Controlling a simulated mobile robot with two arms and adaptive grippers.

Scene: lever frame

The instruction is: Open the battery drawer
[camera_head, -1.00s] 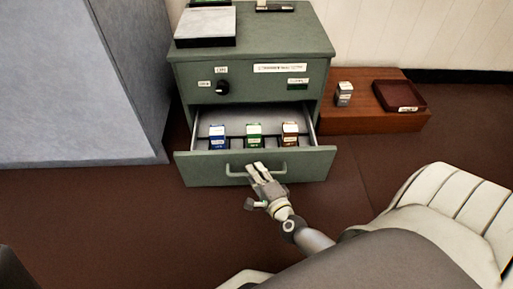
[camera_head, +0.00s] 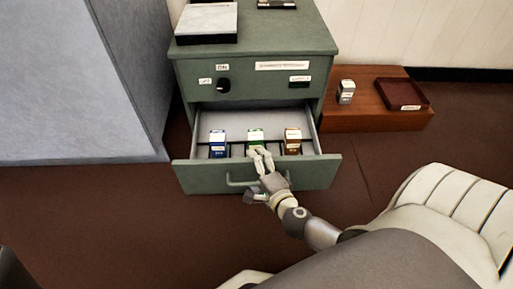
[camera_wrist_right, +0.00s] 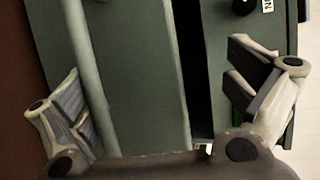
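The battery drawer (camera_head: 215,178) is the lower drawer of a green cabinet and stands pulled out. Its front carries a bar handle (camera_head: 235,183), which also shows in the right wrist view (camera_wrist_right: 90,75). Inside stand a blue box (camera_head: 218,146), a green box (camera_head: 255,136) and an orange-brown box (camera_head: 292,142). My right gripper (camera_head: 261,158) is at the drawer front, its fingers over the top edge and partly hiding the handle and green box. In the right wrist view its fingers (camera_wrist_right: 165,100) are spread wide, with the handle and drawer front between them. My left gripper is not in view.
The cabinet (camera_head: 255,88) has a black knob (camera_head: 223,85) and labels above the drawer. A low wooden stand (camera_head: 370,121) to the right holds a small grey box (camera_head: 346,91) and a dark red tray (camera_head: 402,106). A grey block (camera_head: 80,100) stands close on the left.

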